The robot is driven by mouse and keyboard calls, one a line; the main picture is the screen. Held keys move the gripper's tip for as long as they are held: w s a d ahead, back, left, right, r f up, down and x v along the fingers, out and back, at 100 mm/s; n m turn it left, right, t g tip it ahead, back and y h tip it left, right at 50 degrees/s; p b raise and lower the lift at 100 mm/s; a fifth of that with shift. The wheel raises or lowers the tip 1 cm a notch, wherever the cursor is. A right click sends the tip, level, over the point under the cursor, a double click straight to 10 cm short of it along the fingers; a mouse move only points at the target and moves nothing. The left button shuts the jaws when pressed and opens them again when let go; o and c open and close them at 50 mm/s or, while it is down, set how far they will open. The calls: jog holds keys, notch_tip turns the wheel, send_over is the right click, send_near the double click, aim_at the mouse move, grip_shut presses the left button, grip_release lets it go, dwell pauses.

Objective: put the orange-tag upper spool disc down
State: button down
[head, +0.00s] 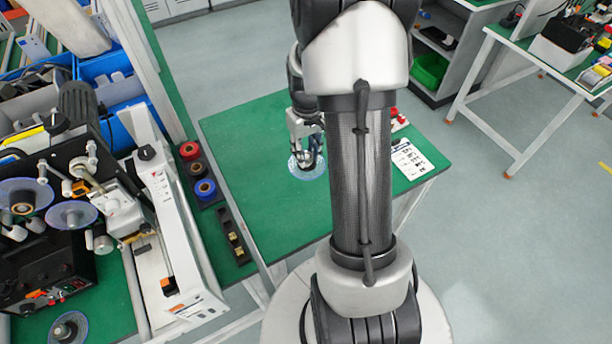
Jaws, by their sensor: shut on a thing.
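A translucent pale-blue spool disc (298,174) shows at my gripper (310,165), over the green top of the middle table (265,140). My gripper points down and is shut on the disc near its middle. The fingers and wrist hide part of the disc, and I cannot make out an orange tag on it. I cannot tell whether the disc touches the table or is held just above it.
A coder machine (110,205) with similar blue discs (72,214) stands at left. Red, dark and blue rolls (205,189) line the table's left side. A white printed card (408,160) lies at right. Green tabletop left of the disc is clear.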

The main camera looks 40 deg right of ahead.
notch_tip(320, 180, down, 10)
jog(key=shift+r+b, duration=0.15)
jog(key=shift+b, duration=1.05)
jog(key=c, duration=1.3)
grip_release()
jog(key=shift+r, duration=0.1)
notch_tip(320, 180, up, 12)
jog(key=p, duration=0.3)
jog(key=a+r+t, duration=0.1)
jog(key=a+r, duration=0.7)
jog(key=r, duration=0.1)
jog(key=s+a+r+n+t, duration=0.2)
jog(key=s+a+r+t, duration=0.1)
jog(key=s+a+r, duration=0.8)
jog(key=s+a, duration=0.3)
jog(key=a, duration=0.1)
jog(key=shift+s+a+n+t, duration=0.3)
jog(key=shift+s+a+n, duration=0.05)
jog(key=shift+a+n, duration=0.05)
jog(key=shift+r, duration=0.1)
